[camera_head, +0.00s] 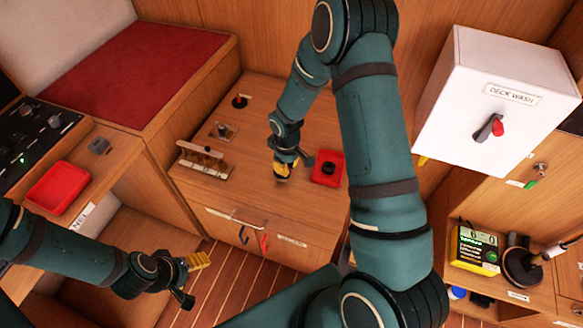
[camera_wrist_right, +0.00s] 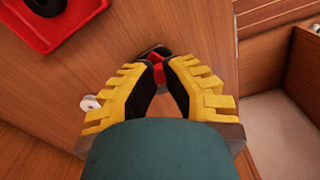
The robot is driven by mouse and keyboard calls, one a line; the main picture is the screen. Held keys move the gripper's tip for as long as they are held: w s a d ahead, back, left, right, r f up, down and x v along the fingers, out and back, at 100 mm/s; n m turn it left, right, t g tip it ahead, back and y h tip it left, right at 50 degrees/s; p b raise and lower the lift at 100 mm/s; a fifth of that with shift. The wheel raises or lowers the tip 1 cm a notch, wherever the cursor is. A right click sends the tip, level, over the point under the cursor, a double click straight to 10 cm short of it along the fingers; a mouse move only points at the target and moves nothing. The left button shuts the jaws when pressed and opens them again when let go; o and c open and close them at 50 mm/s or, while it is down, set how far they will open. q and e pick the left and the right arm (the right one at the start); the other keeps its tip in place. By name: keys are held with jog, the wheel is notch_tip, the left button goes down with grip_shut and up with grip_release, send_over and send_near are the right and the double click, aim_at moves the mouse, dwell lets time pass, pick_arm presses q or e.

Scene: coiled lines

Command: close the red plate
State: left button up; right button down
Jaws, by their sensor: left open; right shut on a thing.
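The red plate (camera_head: 318,180) is a small square on the wooden cabinet top, with a dark round part in its middle. In the right wrist view, a red raised-rim square (camera_wrist_right: 92,8) with a dark ring shows at the upper left, partly cut off. My right gripper (camera_head: 283,172) is just left of the red plate, over the cabinet top's front part. In the wrist view its yellow-and-black fingers (camera_wrist_right: 160,72) close on a small red and dark thing (camera_wrist_right: 157,60), mostly hidden between the tips. My left gripper (camera_head: 192,272) is open, low in front of the cabinet.
The cabinet top also holds a wooden rack (camera_head: 203,160), a small metal square (camera_head: 223,131) and a round base with a red knob (camera_head: 240,101). Blue and red hooks (camera_head: 265,243) hang at its front. A white DECK WASH box (camera_head: 460,110) stands right; a red tray (camera_head: 60,187) lies left.

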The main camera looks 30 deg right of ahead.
jog(key=shift+w+a+m+b, duration=0.2)
jog(key=shift+a+m+b, duration=0.15)
jog(key=shift+m, duration=0.65)
jog(key=shift+w+a+m+b, duration=0.25)
jog(key=shift+a+m, duration=0.2)
jog(key=shift+m, duration=0.55)
jog(key=c, duration=0.9)
grip_release()
notch_tip(320, 180, up, 12)
